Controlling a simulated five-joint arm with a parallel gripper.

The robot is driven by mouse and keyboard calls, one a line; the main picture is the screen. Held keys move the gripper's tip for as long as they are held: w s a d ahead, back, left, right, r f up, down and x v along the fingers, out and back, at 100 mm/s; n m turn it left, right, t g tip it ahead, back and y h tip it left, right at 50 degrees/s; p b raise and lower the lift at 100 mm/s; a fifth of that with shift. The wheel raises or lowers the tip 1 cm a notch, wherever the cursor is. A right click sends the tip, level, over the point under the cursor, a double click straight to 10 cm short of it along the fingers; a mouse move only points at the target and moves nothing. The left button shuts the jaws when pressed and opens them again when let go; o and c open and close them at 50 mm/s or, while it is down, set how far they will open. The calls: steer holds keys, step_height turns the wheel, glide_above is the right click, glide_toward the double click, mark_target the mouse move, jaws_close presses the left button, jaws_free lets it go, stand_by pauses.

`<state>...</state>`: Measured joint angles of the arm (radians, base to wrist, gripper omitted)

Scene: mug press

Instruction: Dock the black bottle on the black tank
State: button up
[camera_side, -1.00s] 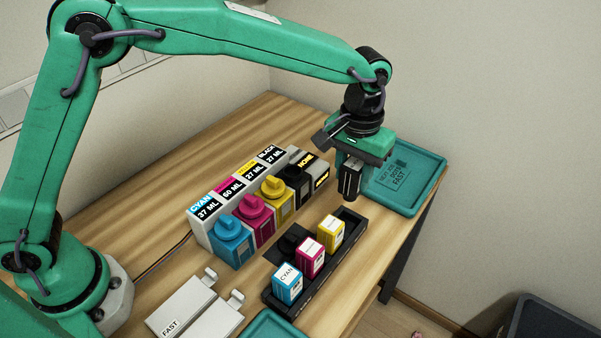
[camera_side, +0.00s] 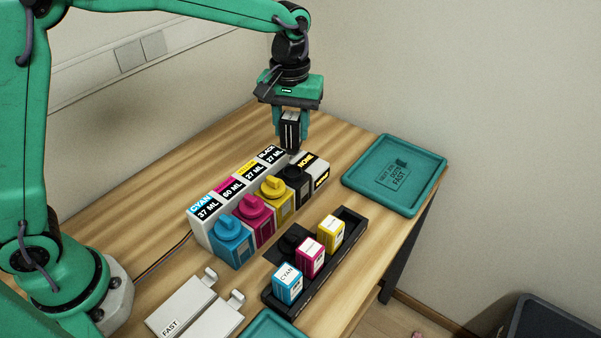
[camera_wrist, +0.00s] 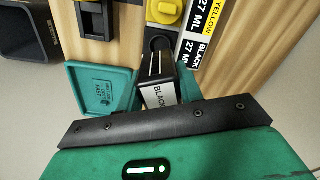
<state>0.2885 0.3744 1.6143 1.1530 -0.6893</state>
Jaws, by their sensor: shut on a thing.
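My gripper (camera_side: 291,128) is shut on the black bottle (camera_side: 289,133), which hangs upright in the side view. It is above and a little behind the black tank (camera_side: 297,183) at the right end of the tank row; the gap is hard to judge. In the wrist view the bottle (camera_wrist: 158,88) shows its white BLACK label, and the black tank (camera_wrist: 157,44) lies just beyond it. The tank's label panel reads BLACK 27 ML.
The yellow (camera_side: 275,189), magenta (camera_side: 256,213) and cyan (camera_side: 232,240) tanks stand beside the black one. A black rack (camera_side: 350,226) holds yellow, magenta and cyan bottles. A teal tray (camera_side: 368,200) at the right is empty. White FAST pads (camera_side: 185,305) lie in front.

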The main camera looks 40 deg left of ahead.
mark_target(291, 116)
steer(key=shift+f, duration=0.15)
steer(key=shift+f, duration=2.7)
steer(key=shift+f, duration=0.6)
steer(key=o, duration=0.8)
steer(key=shift+r, duration=0.1)
steer(key=shift+r, duration=5.4)
